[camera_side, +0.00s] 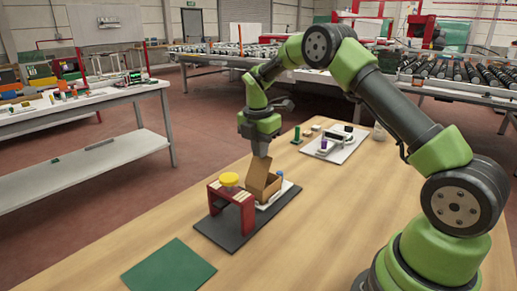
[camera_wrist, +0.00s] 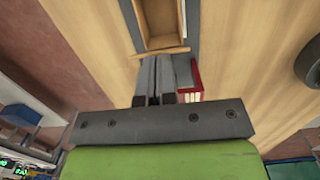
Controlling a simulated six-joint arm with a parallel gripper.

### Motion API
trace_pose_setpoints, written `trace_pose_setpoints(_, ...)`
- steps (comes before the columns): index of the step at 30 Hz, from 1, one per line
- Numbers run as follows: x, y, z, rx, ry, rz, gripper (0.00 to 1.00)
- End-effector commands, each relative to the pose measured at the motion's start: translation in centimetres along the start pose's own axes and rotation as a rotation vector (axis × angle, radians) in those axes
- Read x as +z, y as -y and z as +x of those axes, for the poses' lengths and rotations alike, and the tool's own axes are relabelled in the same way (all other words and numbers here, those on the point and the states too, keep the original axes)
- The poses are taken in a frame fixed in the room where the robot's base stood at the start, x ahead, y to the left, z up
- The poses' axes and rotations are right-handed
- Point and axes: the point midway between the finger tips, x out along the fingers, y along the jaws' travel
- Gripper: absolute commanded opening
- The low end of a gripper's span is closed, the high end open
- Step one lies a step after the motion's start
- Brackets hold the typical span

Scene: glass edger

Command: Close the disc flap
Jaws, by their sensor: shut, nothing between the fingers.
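A small brown cardboard box (camera_side: 265,185) stands open on the dark base plate (camera_side: 238,238). Its flap (camera_side: 259,168) is raised and tilted up. In the wrist view the box's open inside (camera_wrist: 172,18) is at the top, with the thin edge of the flap (camera_wrist: 160,52) just beyond my fingertips. My gripper (camera_wrist: 154,62) is shut and empty, pointing down. In the side view it is right above the flap, and its fingertips are mostly hidden there. I cannot tell whether the fingers touch the flap.
A red stand (camera_side: 243,212) with a yellow round piece (camera_side: 229,179) on top is close beside the box. A green mat (camera_side: 170,268) lies at the front. A white tray (camera_side: 345,153) with small items lies behind right. The wooden table between is clear.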

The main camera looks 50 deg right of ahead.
Motion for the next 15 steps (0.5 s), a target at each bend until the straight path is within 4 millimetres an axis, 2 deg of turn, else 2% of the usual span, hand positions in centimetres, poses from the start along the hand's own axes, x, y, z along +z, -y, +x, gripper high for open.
trace_pose_setpoints(8,0.9,0.0,0.4,-0.001,-0.080,0.005,0.00)
trace_pose_setpoints(15,2.5,0.0,1.4,0.000,-0.204,0.003,0.00)
